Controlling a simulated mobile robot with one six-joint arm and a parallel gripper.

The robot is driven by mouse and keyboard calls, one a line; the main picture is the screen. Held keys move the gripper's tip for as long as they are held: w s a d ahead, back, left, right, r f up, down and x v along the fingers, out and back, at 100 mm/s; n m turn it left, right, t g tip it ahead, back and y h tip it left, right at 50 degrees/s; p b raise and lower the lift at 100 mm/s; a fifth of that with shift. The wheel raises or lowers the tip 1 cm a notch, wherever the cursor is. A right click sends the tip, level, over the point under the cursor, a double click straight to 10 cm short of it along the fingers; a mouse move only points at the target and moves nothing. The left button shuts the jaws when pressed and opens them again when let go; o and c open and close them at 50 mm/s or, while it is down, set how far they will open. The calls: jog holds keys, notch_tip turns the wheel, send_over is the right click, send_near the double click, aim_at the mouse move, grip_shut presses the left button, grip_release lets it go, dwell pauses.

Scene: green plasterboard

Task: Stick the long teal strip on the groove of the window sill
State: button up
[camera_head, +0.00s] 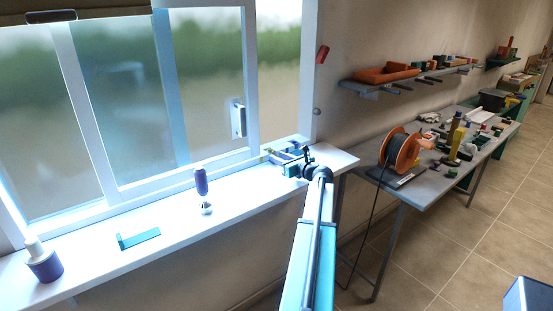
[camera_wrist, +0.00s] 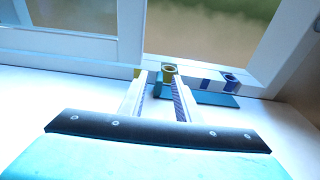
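My gripper (camera_head: 288,158) is over the right end of the white window sill (camera_head: 110,262), close to the window frame. In the wrist view its two fingers (camera_wrist: 160,98) are apart, pointing at the foot of the frame. A flat teal strip (camera_wrist: 212,98) lies just beyond the fingertips, partly hidden by the right finger. A bit of teal also shows between the fingers; I cannot tell whether they touch it. Another teal piece (camera_head: 138,239), with a short upright end, lies on the left part of the sill. The groove is not clearly visible.
A yellow ring-topped piece (camera_wrist: 169,71) and a blue one (camera_wrist: 231,78) stand by the frame beyond my fingers. A purple-and-white bottle (camera_head: 201,184) and a purple-and-white jar (camera_head: 44,263) stand on the sill. A cluttered workbench (camera_head: 410,186) is to the right.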

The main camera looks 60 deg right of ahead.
jog(key=b+v, duration=0.1)
jog(key=v, duration=1)
jog(key=shift+f+b, duration=0.1)
jog(key=shift+b, duration=0.25)
dwell(0.5)
